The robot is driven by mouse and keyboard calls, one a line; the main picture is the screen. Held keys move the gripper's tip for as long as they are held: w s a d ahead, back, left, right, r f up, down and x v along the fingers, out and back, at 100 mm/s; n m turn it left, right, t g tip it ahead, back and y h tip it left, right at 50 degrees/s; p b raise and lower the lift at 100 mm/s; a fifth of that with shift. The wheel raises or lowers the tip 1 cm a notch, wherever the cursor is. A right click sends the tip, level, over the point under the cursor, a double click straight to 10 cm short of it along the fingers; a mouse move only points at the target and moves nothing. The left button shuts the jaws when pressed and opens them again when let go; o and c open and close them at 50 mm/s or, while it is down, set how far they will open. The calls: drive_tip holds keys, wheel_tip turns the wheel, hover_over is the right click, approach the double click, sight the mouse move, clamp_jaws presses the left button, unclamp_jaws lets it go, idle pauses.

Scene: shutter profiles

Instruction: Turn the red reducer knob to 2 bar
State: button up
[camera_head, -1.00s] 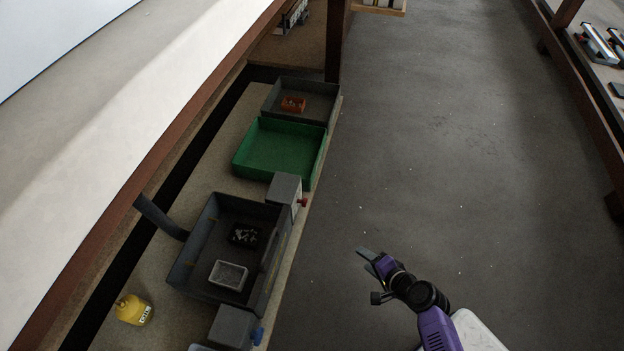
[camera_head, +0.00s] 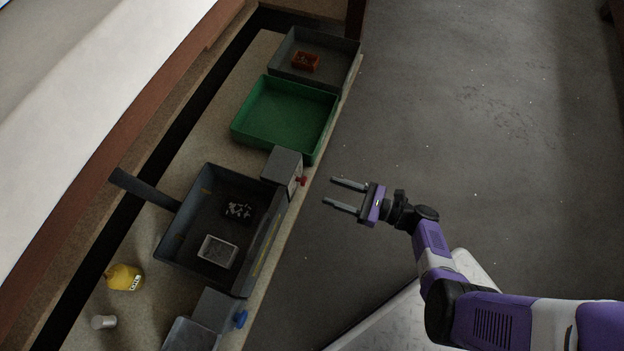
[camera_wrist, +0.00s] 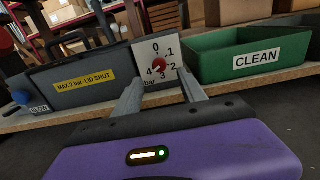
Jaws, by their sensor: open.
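The red reducer knob (camera_head: 301,181) sticks out from the front of a grey box (camera_head: 283,166) at the bench edge. In the wrist view the red knob (camera_wrist: 160,65) sits on a white dial plate (camera_wrist: 168,52) marked 0, 1, 2, 3, 4 and bar; I cannot tell exactly where it points. My gripper (camera_head: 338,192) is open and empty, over the floor in front of the bench, facing the knob and apart from it. In the wrist view its fingers (camera_wrist: 162,92) stand below the dial, on either side of the knob.
A dark tub (camera_head: 172,240) labelled "MAX 2 bar LID SHUT" stands left of the dial in the wrist view. A green CLEAN tray (camera_head: 242,135) is to its right. A blue knob (camera_head: 240,319) and a yellow bottle (camera_head: 124,278) are nearer. The floor (camera_head: 450,110) is clear.

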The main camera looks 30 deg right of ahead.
sight(301, 180)
drive_tip(key=b+x, duration=0.1)
drive_tip(key=x, duration=0.6)
drive_tip(key=shift+b, duration=0.4)
drive_tip(key=shift+w+a, duration=0.1)
clamp_jaws()
